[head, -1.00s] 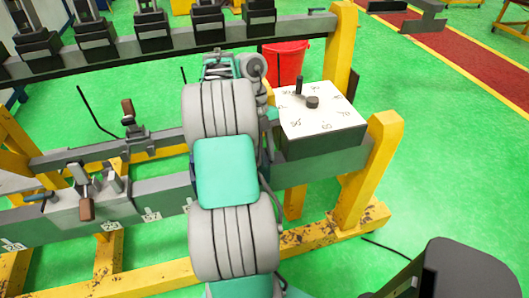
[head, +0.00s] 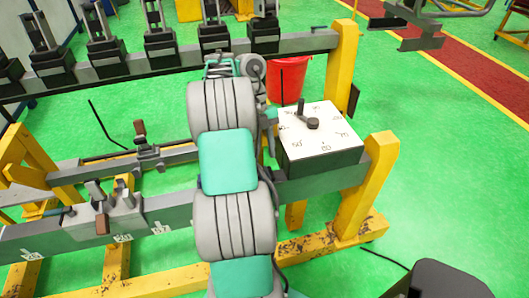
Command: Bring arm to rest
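My arm runs up the middle of the head view, with thick grey ribbed segments and teal covers, and stretches over the grey and yellow frame. Its far end (head: 232,68) shows small grey and teal parts in front of the rear rail. My gripper's fingers cannot be made out there, and the arm's own segments hide much of that area. I cannot tell whether the gripper is open or shut, and no held object is visible.
A box with a white numbered dial (head: 327,139) and black handle stands close right of my arm. A red bucket (head: 287,78) is behind it. Yellow posts (head: 370,185) and the rear rail with black clamps (head: 104,62) surround the arm.

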